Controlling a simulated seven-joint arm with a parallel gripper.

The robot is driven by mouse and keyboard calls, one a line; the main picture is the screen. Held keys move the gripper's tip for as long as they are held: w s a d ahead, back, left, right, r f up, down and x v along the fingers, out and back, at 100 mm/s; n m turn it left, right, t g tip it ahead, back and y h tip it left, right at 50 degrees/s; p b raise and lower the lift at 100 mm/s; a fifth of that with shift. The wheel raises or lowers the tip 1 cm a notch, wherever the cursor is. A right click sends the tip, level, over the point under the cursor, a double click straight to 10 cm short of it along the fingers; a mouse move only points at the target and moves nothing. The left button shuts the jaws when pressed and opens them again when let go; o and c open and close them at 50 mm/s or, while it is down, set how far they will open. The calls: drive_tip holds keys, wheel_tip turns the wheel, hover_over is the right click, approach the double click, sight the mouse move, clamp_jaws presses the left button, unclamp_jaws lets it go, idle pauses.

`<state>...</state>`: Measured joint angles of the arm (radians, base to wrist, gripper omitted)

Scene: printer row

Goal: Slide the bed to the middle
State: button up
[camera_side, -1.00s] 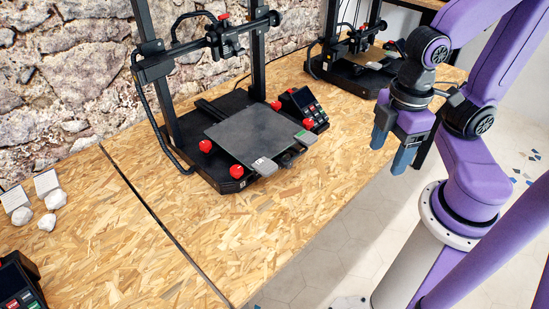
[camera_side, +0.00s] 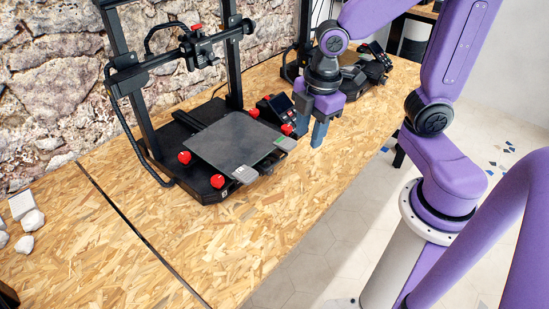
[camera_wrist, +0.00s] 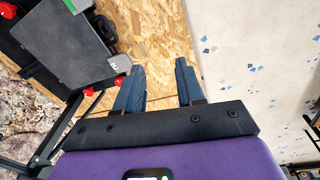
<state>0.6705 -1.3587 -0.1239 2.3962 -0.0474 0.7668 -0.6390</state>
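The bed (camera_side: 222,143) is a dark grey square plate on the black base of the nearer printer (camera_side: 236,66). It sits toward the front of the base, with light grey and green tabs at its front edge and red knobs at its corners. My gripper (camera_side: 318,132) points down to the right of the bed, apart from it, over the front part of the table. In the wrist view the bed (camera_wrist: 62,45) is at the upper left, and the two blue fingers of my gripper (camera_wrist: 160,82) are apart with nothing between them.
A small control screen (camera_side: 275,109) stands beside the bed, close to my gripper. A second printer (camera_side: 352,75) is behind my gripper. White stones (camera_side: 32,220) lie at the left. The wooden table (camera_side: 110,255) is clear in front, and a dark seam crosses it.

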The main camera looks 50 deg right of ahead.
drive_tip(key=n, duration=0.2)
hover_over(274, 163)
drive_tip(key=s, duration=0.4)
drive_tip(key=f, duration=0.1)
drive_tip(key=shift+n+t, duration=0.3)
drive_tip(key=shift+t, duration=0.1)
drive_tip(key=w+f, duration=0.1)
drive_tip(key=f, duration=0.4)
drive_tip(key=w+f, duration=0.1)
drive_tip(key=f, duration=0.5)
drive_tip(key=w+f, duration=0.1)
drive_tip(key=f, duration=0.5)
drive_tip(key=shift+w+f, duration=0.25)
drive_tip(key=shift+w, duration=0.05)
clamp_jaws()
